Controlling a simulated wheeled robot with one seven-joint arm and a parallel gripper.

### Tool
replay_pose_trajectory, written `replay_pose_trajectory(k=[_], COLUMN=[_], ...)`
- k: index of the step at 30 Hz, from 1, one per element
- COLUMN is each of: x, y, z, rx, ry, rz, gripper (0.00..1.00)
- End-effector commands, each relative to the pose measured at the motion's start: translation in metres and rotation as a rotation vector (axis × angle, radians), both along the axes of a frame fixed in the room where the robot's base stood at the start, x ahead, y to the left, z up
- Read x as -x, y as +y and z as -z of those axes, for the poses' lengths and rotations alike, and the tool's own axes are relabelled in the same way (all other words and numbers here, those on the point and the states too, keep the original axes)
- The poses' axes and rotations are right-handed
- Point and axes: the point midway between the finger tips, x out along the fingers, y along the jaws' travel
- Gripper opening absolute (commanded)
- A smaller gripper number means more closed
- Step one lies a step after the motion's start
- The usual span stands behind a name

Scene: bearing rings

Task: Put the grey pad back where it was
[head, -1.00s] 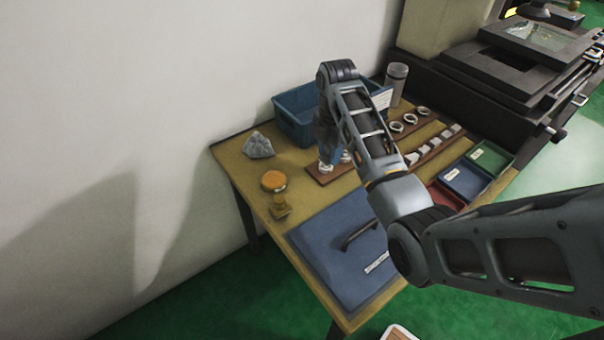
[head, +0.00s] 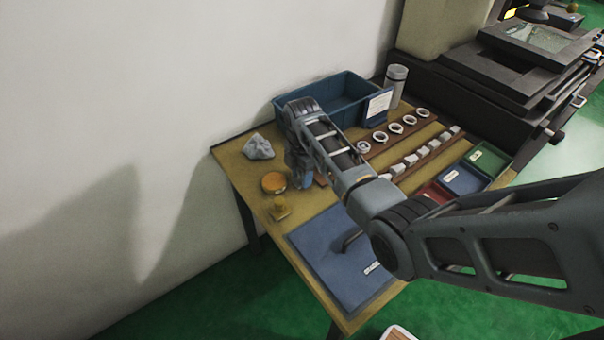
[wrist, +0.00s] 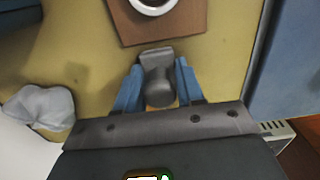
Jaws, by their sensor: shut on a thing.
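My gripper (wrist: 160,90) is shut on a grey piece (wrist: 158,86) with a rounded knob and a flat plate at its far end. I take this to be the grey pad; the blue fingers are on either side of it. I cannot tell whether the piece touches the table. A brown board with a white ring (wrist: 152,5) is just beyond the piece in the wrist view.
A crumpled grey cloth (head: 258,147) lies at the back left. A blue bin (head: 348,92) stands behind. A blue panel with a handle (head: 325,265) fills the front. Rings (head: 396,128), grey blocks (head: 424,153) and coloured trays (head: 463,181) are to the right.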

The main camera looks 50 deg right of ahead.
Motion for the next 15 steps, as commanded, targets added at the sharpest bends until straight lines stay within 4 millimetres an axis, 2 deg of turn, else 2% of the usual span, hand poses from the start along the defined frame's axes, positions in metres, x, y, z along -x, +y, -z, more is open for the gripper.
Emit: replay_pose_trajectory(k=[7, 8, 15], x=[-0.0001, -0.0001, 0.0], y=[-0.0002, -0.0002, -0.0002], z=[0.0037, 0.0027, 0.0024], rx=[0.0, 0.0, 0.0], ry=[0.0, 0.0, 0.0], rz=[0.0, 0.0, 0.0], gripper=[0.09, 0.4, 0.63])
